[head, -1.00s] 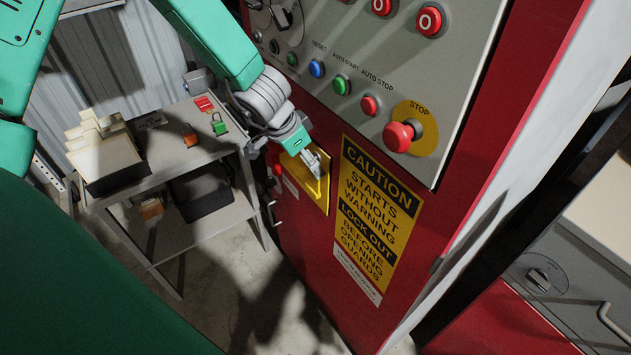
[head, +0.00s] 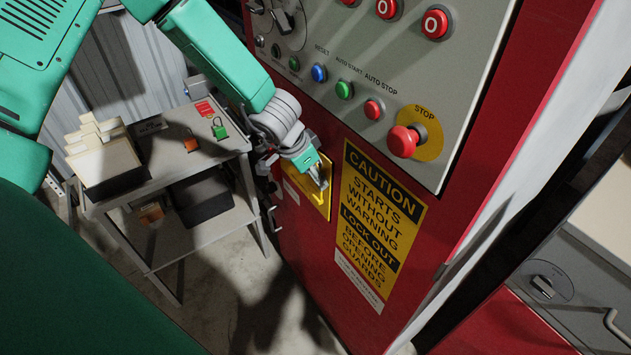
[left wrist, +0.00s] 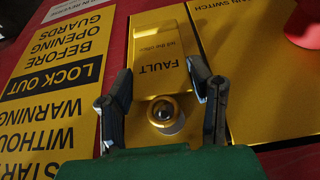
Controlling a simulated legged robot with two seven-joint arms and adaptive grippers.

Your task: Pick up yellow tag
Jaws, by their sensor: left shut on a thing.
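The yellow tag (left wrist: 160,62), marked FAULT, lies against the red cabinet front. In the left wrist view, a round metal peg or ring (left wrist: 163,111) shows at its end nearer my gripper. My left gripper (left wrist: 161,78) has one finger along each side edge of the tag and is shut on it. In the head view my left gripper (head: 320,178) is at the yellow patch (head: 318,201) on the cabinet, left of the caution sign; the tag cannot be told apart there. My right gripper is not in view.
The caution sign (head: 377,222) is just right of my left gripper. Above is the control panel with a red stop button (head: 403,141). A grey bench (head: 185,165) with a box of cards, an orange padlock (head: 190,141) and a green padlock (head: 220,130) stands left.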

